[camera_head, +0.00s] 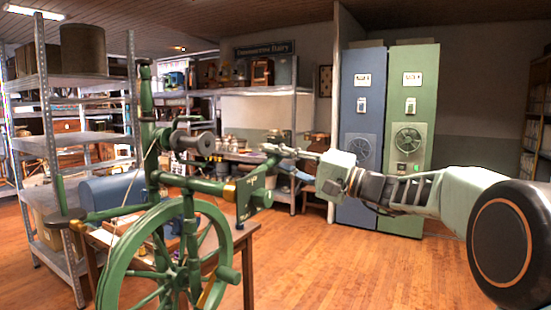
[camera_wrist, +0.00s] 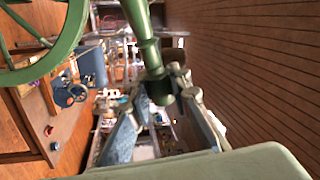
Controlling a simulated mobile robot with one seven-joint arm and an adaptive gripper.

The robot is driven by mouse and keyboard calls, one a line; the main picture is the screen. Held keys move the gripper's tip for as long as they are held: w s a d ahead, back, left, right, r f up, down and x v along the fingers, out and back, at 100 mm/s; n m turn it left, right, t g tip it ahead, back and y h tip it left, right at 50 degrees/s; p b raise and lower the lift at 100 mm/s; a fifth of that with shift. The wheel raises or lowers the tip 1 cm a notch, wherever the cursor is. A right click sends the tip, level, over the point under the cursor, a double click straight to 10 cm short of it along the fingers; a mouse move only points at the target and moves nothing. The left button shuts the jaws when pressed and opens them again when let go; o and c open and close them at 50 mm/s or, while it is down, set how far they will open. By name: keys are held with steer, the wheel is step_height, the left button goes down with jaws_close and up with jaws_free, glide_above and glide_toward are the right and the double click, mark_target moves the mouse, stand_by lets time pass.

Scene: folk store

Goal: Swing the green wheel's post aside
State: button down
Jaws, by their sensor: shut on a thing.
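The green spinning wheel (camera_head: 190,235) stands on the left in the head view, its large spoked rim at the front. Part of the rim (camera_wrist: 62,45) shows at upper left in the wrist view. A turned green post (camera_wrist: 143,38) comes down from the top of the wrist view, and its dark end lies between my fingers. My gripper (camera_wrist: 160,88) is shut on this post near its end. In the head view my gripper (camera_head: 281,151) reaches in from the right to the wheel's frame. The exact finger contact is small and partly hidden there.
A wooden table (camera_head: 238,238) stands behind the wheel, with a blue domed case (camera_head: 112,191) beyond the frame. Metal shelves (camera_head: 75,138) stand at left. Blue (camera_head: 361,135) and green cabinets (camera_head: 408,140) stand at the back. Wooden floor (camera_head: 345,270) is clear at front right.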

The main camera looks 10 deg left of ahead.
steer(key=shift+f, duration=0.2)
steer(key=c, duration=1.7)
jaws_free()
steer(key=shift+c, duration=0.2)
steer(key=shift+d, duration=0.1)
steer(key=v, duration=1.2)
steer(key=shift+w, duration=0.1)
